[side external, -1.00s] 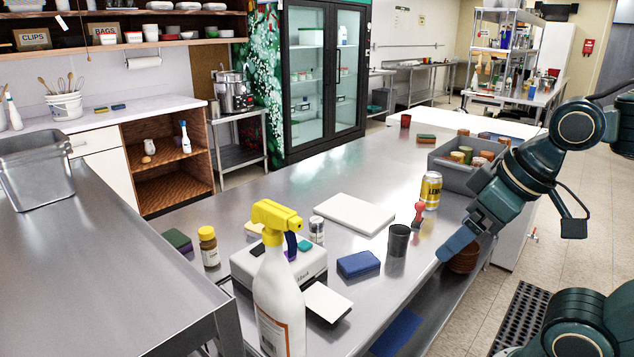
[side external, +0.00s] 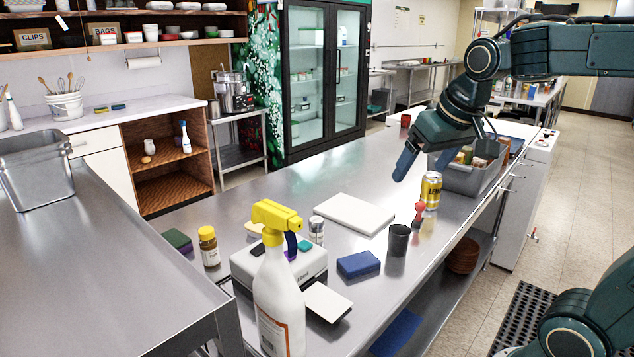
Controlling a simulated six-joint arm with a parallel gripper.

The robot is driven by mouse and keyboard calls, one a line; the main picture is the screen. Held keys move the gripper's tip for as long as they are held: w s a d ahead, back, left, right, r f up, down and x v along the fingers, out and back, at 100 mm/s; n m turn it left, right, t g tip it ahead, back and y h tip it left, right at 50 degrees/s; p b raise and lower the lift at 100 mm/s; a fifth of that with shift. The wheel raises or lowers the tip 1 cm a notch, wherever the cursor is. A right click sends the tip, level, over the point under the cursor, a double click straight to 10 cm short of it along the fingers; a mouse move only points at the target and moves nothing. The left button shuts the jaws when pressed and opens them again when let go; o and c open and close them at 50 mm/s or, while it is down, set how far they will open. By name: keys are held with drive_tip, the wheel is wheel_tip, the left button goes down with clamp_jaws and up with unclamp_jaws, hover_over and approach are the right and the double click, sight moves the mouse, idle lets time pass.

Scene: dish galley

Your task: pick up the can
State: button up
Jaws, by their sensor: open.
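A yellow can (side external: 431,190) stands upright on the steel counter (side external: 300,170), toward its right edge. My gripper (side external: 402,168) is above the counter, up and to the left of the can in the side view. It is open and points down, with nothing seen between its fingers.
A red stamp-like item (side external: 418,213) and a black cup (side external: 398,240) stand just in front of the can. A grey bin (side external: 470,180) with jars is behind it. A white board (side external: 352,214) and a blue block (side external: 358,264) lie to the left.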

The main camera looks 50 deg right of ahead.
drive_tip(key=w+d+m+h, duration=0.1)
drive_tip(key=w+d+m, duration=0.2)
drive_tip(key=w+d, duration=0.45)
drive_tip(key=m+g+h, duration=0.2)
drive_tip(key=m+g, duration=0.2)
drive_tip(key=m, duration=0.4)
approach(432, 175)
drive_tip(key=shift+x, duration=4)
drive_tip(key=shift+s+f, duration=0.15)
drive_tip(key=shift+x, duration=2.5)
